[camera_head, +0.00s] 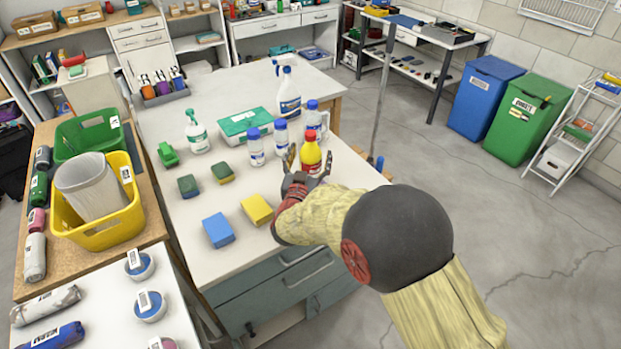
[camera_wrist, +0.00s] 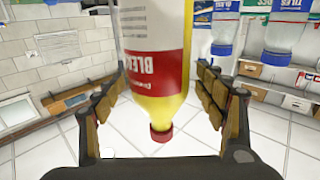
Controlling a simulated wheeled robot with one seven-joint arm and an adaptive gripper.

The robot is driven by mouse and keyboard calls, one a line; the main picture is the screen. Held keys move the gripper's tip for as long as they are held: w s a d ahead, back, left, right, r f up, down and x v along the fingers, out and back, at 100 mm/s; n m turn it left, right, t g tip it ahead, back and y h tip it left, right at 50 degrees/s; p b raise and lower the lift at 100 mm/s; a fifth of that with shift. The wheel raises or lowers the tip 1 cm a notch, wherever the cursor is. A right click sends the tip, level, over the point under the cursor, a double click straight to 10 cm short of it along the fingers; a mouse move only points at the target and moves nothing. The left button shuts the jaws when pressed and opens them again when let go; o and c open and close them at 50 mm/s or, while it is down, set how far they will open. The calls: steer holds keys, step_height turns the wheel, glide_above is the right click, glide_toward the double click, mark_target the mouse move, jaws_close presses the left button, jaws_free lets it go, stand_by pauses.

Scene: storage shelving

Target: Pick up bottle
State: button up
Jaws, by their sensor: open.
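A yellow bottle with a red cap and red label (camera_head: 311,153) stands upright on the white worktop near its right edge. My gripper (camera_head: 308,165) is at this bottle, with a finger on each side of it. In the wrist view the bottle (camera_wrist: 154,65) appears upside down between the two padded fingers of my gripper (camera_wrist: 160,85). Gaps show between the fingers and the bottle, so the gripper is open and not closed on it. The lower part of the bottle is hidden by my gripper in the head view.
A spray bottle (camera_head: 196,131), a green-and-white box (camera_head: 245,122) and several sponges, including a yellow one (camera_head: 257,209), are on the worktop. A yellow basket (camera_head: 104,233) is at left.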

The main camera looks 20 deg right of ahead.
steer(key=shift+c, duration=1.4)
steer(key=c, duration=1.5)
jaws_close()
steer(key=shift+r, duration=0.2)
